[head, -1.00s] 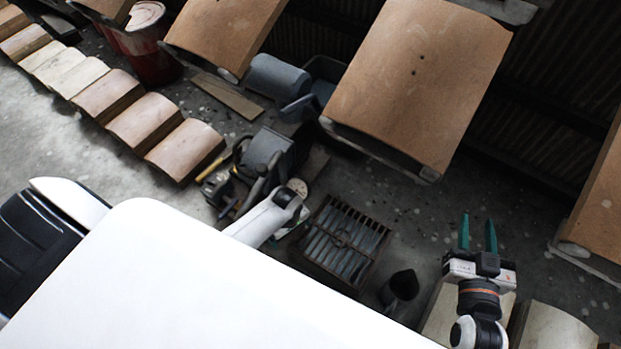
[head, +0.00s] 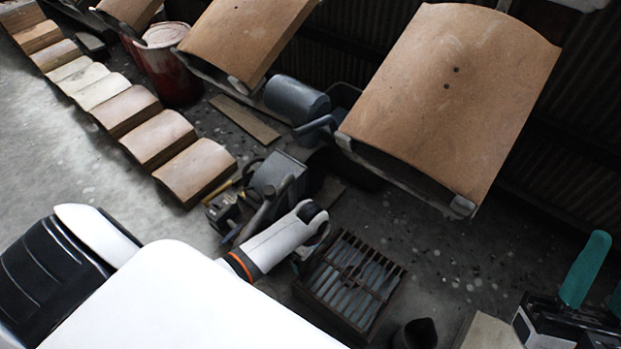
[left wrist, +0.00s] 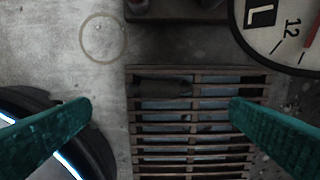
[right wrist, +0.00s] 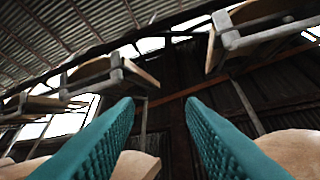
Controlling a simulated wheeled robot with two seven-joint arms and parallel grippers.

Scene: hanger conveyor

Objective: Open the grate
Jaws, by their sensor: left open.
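The grate (head: 355,277) is a rusty slatted square on the floor in the head view, with bluish gaps between its bars. It also fills the lower middle of the left wrist view (left wrist: 190,127), where a dark handle-like piece lies across its upper bars. My left gripper (left wrist: 160,115) is open and empty, its green fingers to either side of the grate's bars, seemingly above them. In the head view its fingers are hidden behind my arm. My right gripper (right wrist: 158,105) is open and empty, pointing up at the roof and hanging panels; it also shows at the head view's lower right (head: 603,280).
A clock (left wrist: 285,30) is close to the grate at upper right in the left wrist view. A grey box (head: 278,172) with tools stands left of my left arm. A dark pot (head: 418,334) is near the grate. Curved brown panels (head: 450,95) hang above the floor.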

